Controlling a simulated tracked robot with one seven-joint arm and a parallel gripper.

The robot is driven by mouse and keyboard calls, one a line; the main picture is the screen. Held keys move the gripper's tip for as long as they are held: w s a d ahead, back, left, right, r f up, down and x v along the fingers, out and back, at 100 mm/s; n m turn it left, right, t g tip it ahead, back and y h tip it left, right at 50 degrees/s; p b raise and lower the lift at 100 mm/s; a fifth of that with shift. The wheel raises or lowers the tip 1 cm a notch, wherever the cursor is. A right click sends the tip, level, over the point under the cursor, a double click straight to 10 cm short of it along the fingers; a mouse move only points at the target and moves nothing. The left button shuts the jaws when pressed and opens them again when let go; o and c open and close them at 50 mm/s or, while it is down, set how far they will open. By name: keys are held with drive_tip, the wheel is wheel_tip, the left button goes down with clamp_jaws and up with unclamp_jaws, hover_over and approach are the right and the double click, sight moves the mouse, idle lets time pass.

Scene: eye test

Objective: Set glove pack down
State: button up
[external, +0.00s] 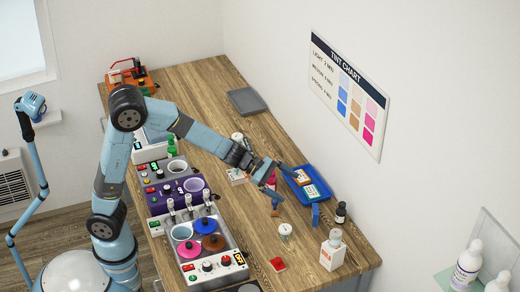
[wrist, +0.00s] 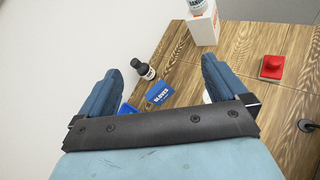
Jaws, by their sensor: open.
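The glove pack (wrist: 158,95) is a small blue pack with white "GLOVES" lettering. In the wrist view it is on the wooden table, between and beyond my fingers, with nothing gripping it. In the external view it is the small blue shape (external: 316,215) just off the near corner of the blue tray (external: 289,178). It looks upright there, but I cannot tell if it touches the tray. My gripper (external: 284,187) is open and empty, above the table to the left of the pack. Its two blue fingers are wide apart in the wrist view (wrist: 162,66).
The tray holds labelled packs. A dark bottle (external: 341,212), a white box with a bottle (external: 332,255), a small jar (external: 285,232) and a red block (external: 278,264) stand nearby. Warmer units (external: 212,245) line the left edge. The tint chart wall (external: 348,90) is at right.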

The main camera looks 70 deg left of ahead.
drive_tip(key=s+a+r+m+g, duration=0.2)
drive_tip(key=s+a+r+m, duration=0.3)
drive_tip(key=s, duration=0.6)
drive_tip(key=s+r+m+g, duration=0.2)
drive_tip(key=s+r+m, duration=0.1)
drive_tip(key=s+m, duration=0.6)
drive_tip(key=s+a+m+y, duration=0.4)
drive_tip(key=s+a, duration=0.2)
drive_tip(key=s, duration=0.3)
drive_tip(key=s+a+f+m+y, duration=0.1)
drive_tip(key=s+a+m+y, duration=0.3)
drive_tip(key=s+a, duration=0.3)
drive_tip(key=s+y, duration=0.1)
drive_tip(key=s, duration=0.1)
drive_tip(key=shift+s+a+m, duration=0.15)
drive_tip(key=shift+s+m, duration=0.25)
